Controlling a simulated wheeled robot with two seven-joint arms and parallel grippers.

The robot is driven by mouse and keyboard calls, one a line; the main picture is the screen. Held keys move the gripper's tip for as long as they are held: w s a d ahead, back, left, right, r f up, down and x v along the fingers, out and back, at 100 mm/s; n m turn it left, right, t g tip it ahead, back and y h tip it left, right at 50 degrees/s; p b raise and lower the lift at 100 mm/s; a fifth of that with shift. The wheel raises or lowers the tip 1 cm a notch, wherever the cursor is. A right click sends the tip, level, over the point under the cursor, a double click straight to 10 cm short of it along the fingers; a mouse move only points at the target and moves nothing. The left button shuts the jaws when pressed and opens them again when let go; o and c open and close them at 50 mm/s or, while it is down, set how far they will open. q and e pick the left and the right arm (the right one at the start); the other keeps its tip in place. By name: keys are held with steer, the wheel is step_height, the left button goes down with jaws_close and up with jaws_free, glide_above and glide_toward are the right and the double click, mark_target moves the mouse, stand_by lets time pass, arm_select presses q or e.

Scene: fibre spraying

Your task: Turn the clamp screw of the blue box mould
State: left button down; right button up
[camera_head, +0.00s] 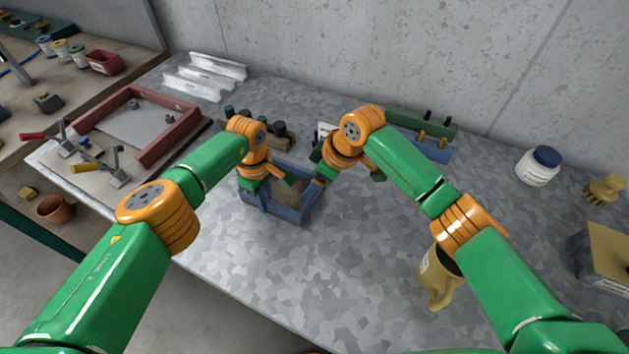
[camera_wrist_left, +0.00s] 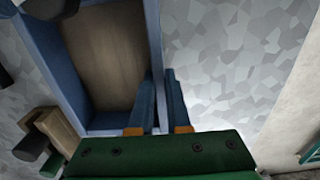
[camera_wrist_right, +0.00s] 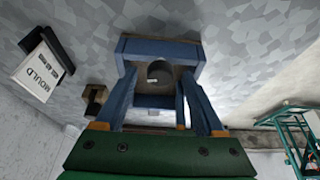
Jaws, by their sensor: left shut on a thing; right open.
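The blue box mould (camera_head: 293,214) stands on the grey patterned table, its brown inside floor showing in the left wrist view (camera_wrist_left: 101,55). My left gripper (camera_wrist_left: 159,76) is shut on one side wall of the mould, a finger on each face. In the right wrist view, the mould's blue end (camera_wrist_right: 160,47) is ahead, with a dark round clamp screw (camera_wrist_right: 160,73) on it. My right gripper (camera_wrist_right: 158,76) is open, its fingers on either side of the screw with gaps. In the head view, my arms hide part of the mould and the screw.
A small MOULD sign (camera_wrist_right: 38,72) stands beside the mould. A block with dark knobs (camera_head: 278,130) and a green-and-blue rack (camera_head: 425,140) stand behind. A red frame (camera_head: 170,150) is at left; a white jar (camera_head: 538,166) is at right.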

jaws_close()
steer(key=shift+s+a+m+t+h, duration=0.1)
steer(key=shift+m+t+h, duration=0.3)
steer(key=shift+m, duration=1.2)
jaws_free()
steer(key=v, duration=1.2)
